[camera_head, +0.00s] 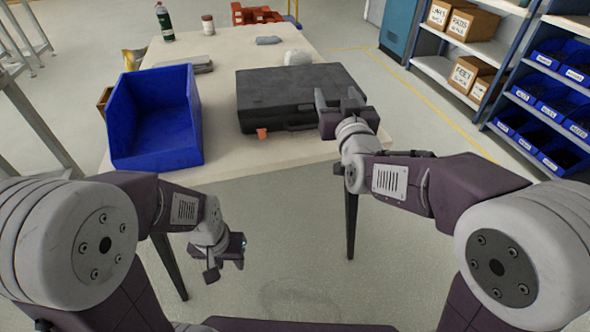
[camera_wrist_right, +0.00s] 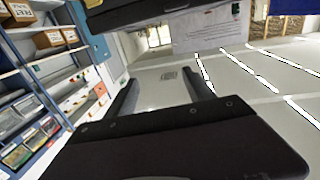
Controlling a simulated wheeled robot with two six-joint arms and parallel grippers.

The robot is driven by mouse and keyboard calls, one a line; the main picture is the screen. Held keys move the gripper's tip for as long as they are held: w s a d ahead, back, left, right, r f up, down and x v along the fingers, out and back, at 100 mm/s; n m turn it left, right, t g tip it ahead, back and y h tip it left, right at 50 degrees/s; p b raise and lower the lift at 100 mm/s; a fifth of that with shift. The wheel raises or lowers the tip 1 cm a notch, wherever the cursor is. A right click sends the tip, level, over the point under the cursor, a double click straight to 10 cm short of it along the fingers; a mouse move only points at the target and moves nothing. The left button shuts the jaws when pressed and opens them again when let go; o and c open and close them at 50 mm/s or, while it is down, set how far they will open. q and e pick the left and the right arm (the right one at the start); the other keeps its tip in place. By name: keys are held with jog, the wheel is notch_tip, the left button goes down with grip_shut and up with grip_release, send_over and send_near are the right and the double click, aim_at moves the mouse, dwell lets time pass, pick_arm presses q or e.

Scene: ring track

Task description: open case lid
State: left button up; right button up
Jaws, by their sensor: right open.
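A dark grey case (camera_head: 290,90) lies flat on the table with its lid shut. A dark edge at the top there may be the case. My left gripper (camera_head: 228,264) hangs low in front of the table, away from the case; its jaws are unclear.
A blue bin (camera_head: 155,122) stands left of the case on the pale table (camera_head: 225,160). A green bottle (camera_head: 164,22), a jar (camera_head: 208,25) and a red rack (camera_head: 257,15) stand farther back. Shelves with boxes (camera_head: 461,22) and blue bins are at the right.

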jog(key=y+b, duration=0.1)
jog(key=b, duration=0.5)
send_near(307, 111)
jog(key=shift+n+y, duration=0.3)
jog(key=shift+n, duration=0.2)
jog(key=b+x, duration=0.1)
jog(key=x, duration=0.7)
jog(key=shift+w+f+b, duration=0.15)
jog(key=shift+w+b, duration=0.2)
jog(key=shift+b, duration=0.05)
pick_arm(q)
notch_tip(307, 111, down, 12)
jog(key=shift+s+a+r, duration=0.15)
jog(key=shift+s, duration=0.1)
pick_arm(e)
grip_shut()
